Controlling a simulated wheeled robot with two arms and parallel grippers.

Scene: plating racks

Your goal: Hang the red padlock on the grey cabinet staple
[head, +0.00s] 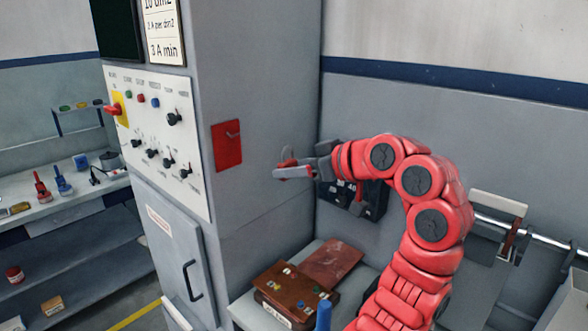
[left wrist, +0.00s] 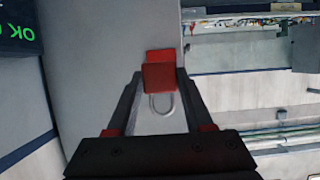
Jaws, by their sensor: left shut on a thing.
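My left gripper (head: 290,171) is shut on the red padlock, beside the side wall of the grey cabinet (head: 260,60). In the head view only a little of the red padlock (head: 287,161) shows between the fingers. In the left wrist view the red padlock body (left wrist: 158,76) sits between the fingertips, and its silver shackle (left wrist: 162,104) shows below the body. A red plate (head: 227,147) on the cabinet side carries a small thin staple (head: 232,134). The gripper is right of this plate, apart from it in the picture. My right gripper is not in view.
The cabinet front has a control panel (head: 155,140) with knobs and a red switch. Below the arm, a bench holds a brown case (head: 290,288) and a reddish-brown board (head: 332,263). A dark box (head: 365,200) is behind the gripper. Shelves with padlocks stand at left.

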